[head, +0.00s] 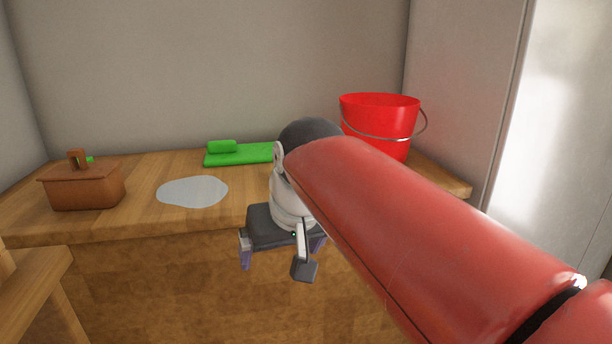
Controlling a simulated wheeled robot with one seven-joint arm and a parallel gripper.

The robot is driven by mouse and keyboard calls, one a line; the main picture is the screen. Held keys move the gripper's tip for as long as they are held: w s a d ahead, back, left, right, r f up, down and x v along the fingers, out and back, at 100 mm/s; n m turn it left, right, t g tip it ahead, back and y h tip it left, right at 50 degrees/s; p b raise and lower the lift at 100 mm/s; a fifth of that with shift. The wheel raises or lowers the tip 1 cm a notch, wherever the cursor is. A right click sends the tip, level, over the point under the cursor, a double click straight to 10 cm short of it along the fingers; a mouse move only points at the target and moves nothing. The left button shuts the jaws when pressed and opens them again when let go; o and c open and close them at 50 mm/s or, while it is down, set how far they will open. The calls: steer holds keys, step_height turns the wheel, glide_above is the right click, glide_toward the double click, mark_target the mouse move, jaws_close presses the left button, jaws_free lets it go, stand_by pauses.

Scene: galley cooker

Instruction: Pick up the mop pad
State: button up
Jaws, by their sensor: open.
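A flat green mop pad (250,155) lies on the wooden counter towards the back wall. The pad's right end is hidden behind my arm. My gripper (281,255) hangs in front of the counter's front edge, lower in the picture than the pad and to its right. Its two purple-tipped fingers are apart, with nothing seen between them.
A grey-white puddle-like patch (192,191) lies on the counter (140,222). A brown lidded box (86,188) stands at the left. A red bucket (378,118) with a wire handle stands at the back right, partly behind my arm. A wooden piece (35,280) is at lower left.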

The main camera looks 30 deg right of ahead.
steer(key=w+d+r, duration=0.3)
steer(key=w+r, duration=0.1)
steer(key=w, duration=0.1)
steer(key=w+d+r+m+b, duration=0.1)
steer(key=w+d+r, duration=0.3)
steer(key=w, duration=0.1)
steer(key=w+d+r+m+g+h, duration=0.1)
steer(key=w+d+r, duration=0.3)
steer(key=w+r, duration=0.1)
steer(key=shift+w, duration=0.1)
steer(key=b+x, duration=0.3)
steer(key=x, duration=0.4)
steer(key=shift+d, duration=0.2)
steer(key=shift+c, duration=0.3)
steer(key=c, duration=1)
